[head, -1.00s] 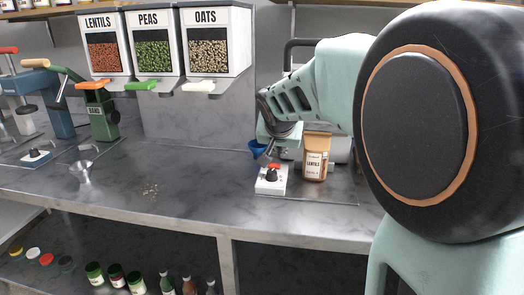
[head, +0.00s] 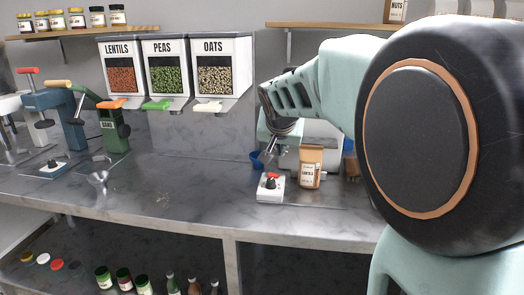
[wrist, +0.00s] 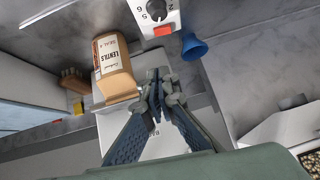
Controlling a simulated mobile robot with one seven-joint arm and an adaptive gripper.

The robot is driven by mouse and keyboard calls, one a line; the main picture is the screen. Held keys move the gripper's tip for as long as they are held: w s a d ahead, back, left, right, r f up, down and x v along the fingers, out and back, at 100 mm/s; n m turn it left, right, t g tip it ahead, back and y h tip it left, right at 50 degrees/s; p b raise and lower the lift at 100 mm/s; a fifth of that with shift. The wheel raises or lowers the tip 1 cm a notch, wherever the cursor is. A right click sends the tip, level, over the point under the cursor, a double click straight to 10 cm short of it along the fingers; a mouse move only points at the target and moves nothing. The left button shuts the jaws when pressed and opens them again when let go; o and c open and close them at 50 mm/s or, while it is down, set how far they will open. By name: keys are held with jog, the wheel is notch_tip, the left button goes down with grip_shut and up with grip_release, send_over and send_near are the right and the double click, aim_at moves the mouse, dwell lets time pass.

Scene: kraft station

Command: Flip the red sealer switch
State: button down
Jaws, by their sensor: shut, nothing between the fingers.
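A small white control box with a black dial and a red switch (head: 271,175) stands on the metal counter in the head view. In the wrist view the red switch (wrist: 162,30) is on the near edge of the box, below the dial (wrist: 156,10). My gripper (wrist: 157,80) is shut and empty. Its fingertips are below the red switch in the wrist view, apart from it. In the head view my gripper (head: 270,155) is above and behind the box, its tips partly hard to make out. A kraft bag labelled LENTILS (head: 310,168) stands right of the box.
A blue funnel-like cup (wrist: 194,47) is beside the box. A brown brush-like object (wrist: 75,80) lies beyond the bag. Dispensers of lentils, peas and oats (head: 218,75) hang at the back. The counter (head: 150,200) left of the box is mostly clear.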

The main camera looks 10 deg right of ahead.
jog(key=shift+r, duration=0.1)
dwell(0.3)
jog(key=shift+a+r+y+p, duration=0.2)
jog(key=shift+a+y+p, duration=0.1)
jog(key=shift+a+p, duration=0.4)
